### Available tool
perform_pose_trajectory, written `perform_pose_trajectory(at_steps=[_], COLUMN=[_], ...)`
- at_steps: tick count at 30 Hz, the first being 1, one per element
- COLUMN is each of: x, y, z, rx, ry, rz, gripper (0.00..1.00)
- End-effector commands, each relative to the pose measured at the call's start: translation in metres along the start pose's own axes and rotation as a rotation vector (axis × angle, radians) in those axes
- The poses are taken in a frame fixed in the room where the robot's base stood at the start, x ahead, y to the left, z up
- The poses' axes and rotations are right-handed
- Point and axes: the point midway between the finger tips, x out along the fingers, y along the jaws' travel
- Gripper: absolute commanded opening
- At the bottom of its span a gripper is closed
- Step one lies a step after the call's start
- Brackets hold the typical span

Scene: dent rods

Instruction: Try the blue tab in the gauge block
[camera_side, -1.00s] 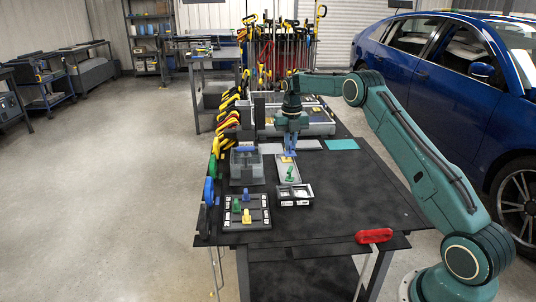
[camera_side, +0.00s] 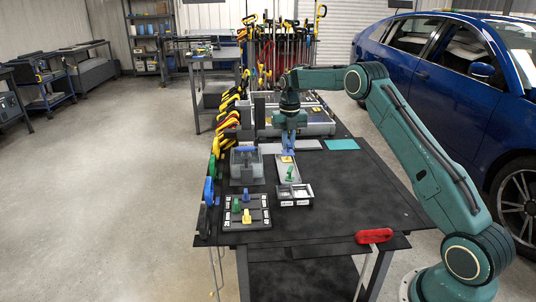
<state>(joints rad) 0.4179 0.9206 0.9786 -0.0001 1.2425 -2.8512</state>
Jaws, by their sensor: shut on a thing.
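My gripper (camera_side: 289,141) points down over the far end of a grey plate-like block (camera_side: 281,176), probably the gauge block. It is shut on a small blue piece, the blue tab (camera_side: 289,151), which shows below the fingers. Whether the tab touches the block is too small to tell. A yellowish patch (camera_side: 287,159) shows on the block just below the tab. A green tab (camera_side: 290,173) stands upright on the near part of the block.
A dark tray (camera_side: 232,222) at the front left holds blue, green and yellow tabs. A grey bin (camera_side: 246,172) stands left of the block, and a two-compartment white tray (camera_side: 295,194) before it. A red-handled tool (camera_side: 374,236) lies at the front edge. The right of the table is clear.

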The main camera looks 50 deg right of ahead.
Motion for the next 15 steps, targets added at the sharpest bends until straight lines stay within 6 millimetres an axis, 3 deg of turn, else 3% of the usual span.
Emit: perform_pose_trajectory(at_steps=[15], x=[-0.011], y=[0.032], z=[-0.08], rx=[0.04], ry=[0.001], rz=[0.0], gripper=[0.0])
